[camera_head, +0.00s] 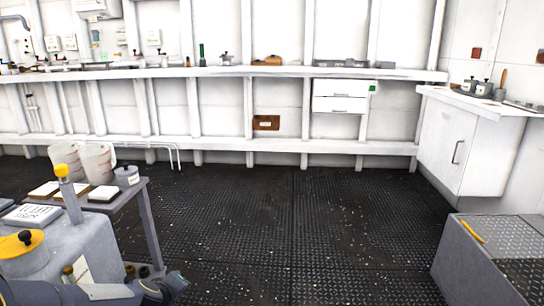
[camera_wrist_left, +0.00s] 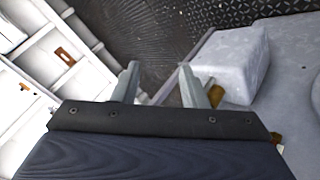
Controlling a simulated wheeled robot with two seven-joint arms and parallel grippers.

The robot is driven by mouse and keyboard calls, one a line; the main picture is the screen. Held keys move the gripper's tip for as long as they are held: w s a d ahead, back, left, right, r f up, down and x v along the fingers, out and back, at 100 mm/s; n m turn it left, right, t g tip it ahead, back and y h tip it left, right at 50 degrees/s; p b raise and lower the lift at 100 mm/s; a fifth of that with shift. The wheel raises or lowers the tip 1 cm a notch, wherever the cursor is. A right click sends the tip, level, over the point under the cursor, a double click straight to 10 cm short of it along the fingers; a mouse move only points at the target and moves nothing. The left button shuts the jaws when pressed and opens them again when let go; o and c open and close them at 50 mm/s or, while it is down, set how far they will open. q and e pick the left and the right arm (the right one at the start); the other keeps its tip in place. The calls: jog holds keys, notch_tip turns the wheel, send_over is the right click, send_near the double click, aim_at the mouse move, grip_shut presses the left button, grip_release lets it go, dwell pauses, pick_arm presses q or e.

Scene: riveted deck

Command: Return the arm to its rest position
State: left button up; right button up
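My left arm (camera_head: 100,291) comes in low at the left of the head view, in front of a grey block-like unit. Its end (camera_head: 174,286) is at the bottom edge, and the fingers cannot be made out there. In the left wrist view my left gripper (camera_wrist_left: 158,82) has its two fingers apart, with nothing between them but the dark deck behind. My right arm and right gripper are not in view.
A grey unit (camera_head: 85,240) with a yellow-topped part and a table (camera_head: 130,197) with two clear jugs stand at left. A grey box (camera_head: 475,262) stands at lower right, below a white cabinet (camera_head: 465,145). The dark deck (camera_head: 300,225) between is clear.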

pick_arm(q)
jog(key=s+d+r+m+g+h, duration=0.1)
jog(key=s+d+r+m+h, duration=0.15)
jog(key=s+r, duration=0.4)
jog(key=s+d+r+m+h, duration=0.2)
jog(key=s+r+m+h, duration=0.1)
jog(key=s, duration=0.6)
jog(key=s+a+f+m+g+y+p, duration=0.1)
jog(key=s+f+m+g+y, duration=0.15)
jog(key=s, duration=1.15)
notch_tip(320, 180, up, 34)
jog(key=p, duration=3.3)
jog(key=shift+f+h, duration=0.15)
jog(key=shift+h, duration=0.15)
